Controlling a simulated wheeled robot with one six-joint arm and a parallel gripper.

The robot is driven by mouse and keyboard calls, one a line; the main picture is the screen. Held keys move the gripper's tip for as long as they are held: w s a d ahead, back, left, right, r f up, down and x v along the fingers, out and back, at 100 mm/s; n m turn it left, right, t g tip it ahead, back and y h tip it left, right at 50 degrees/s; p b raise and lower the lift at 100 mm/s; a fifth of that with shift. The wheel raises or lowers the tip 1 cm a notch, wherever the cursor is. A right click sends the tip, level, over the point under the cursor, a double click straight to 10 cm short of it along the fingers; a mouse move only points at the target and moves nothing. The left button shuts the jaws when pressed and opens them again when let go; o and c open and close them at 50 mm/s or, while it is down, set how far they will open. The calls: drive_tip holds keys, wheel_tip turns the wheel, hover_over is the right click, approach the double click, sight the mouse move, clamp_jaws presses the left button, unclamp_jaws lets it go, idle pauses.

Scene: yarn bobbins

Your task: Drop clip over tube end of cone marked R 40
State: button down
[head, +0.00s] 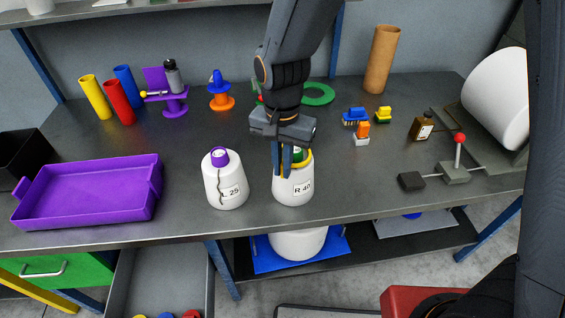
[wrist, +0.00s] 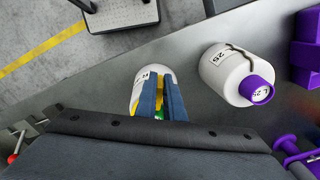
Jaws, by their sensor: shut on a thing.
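The white cone marked R 40 (head: 294,192) stands upright on the bench, with a green tube end (head: 298,155) at its top, partly hidden by my fingers. My gripper (head: 285,168) points down right over this cone, shut on a yellow clip (head: 308,160). The clip shows as a curved yellow band at the green tube end; I cannot tell whether it is seated around it. In the wrist view the clip (wrist: 160,97) shows between my blue fingers (wrist: 162,98), with the cone (wrist: 140,85) behind them.
A white cone marked 25 (head: 226,188) with a purple tube end and a dark strand stands just left. A purple tray (head: 88,195) lies farther left. A lever with a red knob (head: 459,139) stands at right. Several small items line the back. The bench's front edge is close.

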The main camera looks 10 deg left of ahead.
drive_tip(key=shift+f, duration=0.3)
idle(0.4)
drive_tip(key=c, duration=1.8)
unclamp_jaws()
drive_tip(key=shift+r, duration=0.15)
drive_tip(key=shift+r+b, duration=0.95)
drive_tip(key=shift+r, duration=2.85)
drive_tip(key=s+d+f+n+b, duration=0.1)
drive_tip(key=d+f, duration=0.2)
drive_tip(key=d, duration=0.9)
drive_tip(key=s+d+f+n+t+b, duration=0.1)
drive_tip(key=d+f, duration=0.3)
drive_tip(key=d, duration=0.8)
drive_tip(key=shift+s+d+n+b, duration=0.2)
drive_tip(key=shift+n+b, duration=0.25)
drive_tip(key=shift+n, duration=0.15)
